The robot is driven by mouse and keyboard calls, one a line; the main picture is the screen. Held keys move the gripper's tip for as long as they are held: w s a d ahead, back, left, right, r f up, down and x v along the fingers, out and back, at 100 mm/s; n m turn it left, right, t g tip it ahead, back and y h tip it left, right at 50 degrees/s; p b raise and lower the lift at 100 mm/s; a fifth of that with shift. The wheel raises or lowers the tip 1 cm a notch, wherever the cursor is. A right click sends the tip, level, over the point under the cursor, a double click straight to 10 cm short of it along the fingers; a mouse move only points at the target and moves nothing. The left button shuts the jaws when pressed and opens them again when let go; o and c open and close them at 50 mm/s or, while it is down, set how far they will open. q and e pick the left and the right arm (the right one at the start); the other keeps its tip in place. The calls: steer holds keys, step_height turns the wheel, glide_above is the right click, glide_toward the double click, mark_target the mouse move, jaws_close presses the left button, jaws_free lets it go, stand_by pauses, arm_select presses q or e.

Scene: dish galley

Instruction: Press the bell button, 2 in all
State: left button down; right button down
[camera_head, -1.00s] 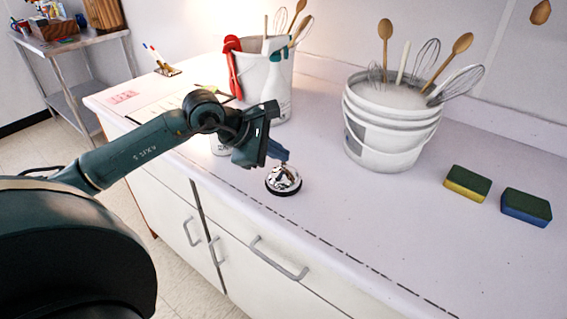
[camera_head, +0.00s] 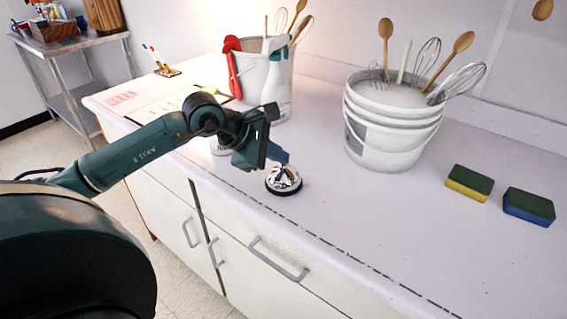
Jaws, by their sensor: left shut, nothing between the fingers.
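The bell (camera_head: 284,183) is a shiny silver dome on a dark round base, standing on the white counter near its front edge. My left gripper (camera_head: 280,157) comes in from the left and is shut and empty. Its fingertips are just above and behind the bell's top in the picture. I cannot tell whether they touch the button, which the fingers and the shiny surface make hard to make out. My right gripper is not in view.
A white bucket (camera_head: 392,152) with whisks and spoons stands right of the bell. Two sponges (camera_head: 470,182) (camera_head: 529,206) lie at the right.

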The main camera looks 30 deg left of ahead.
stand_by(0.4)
arm_select(q)
steer(key=shift+r+p, duration=0.4)
steer(key=shift+r, duration=0.5)
steer(key=shift+r, duration=0.1)
step_height(320, 180, up, 5)
steer(key=p, duration=0.2)
steer(key=shift+p, duration=0.35)
stand_by(0.4)
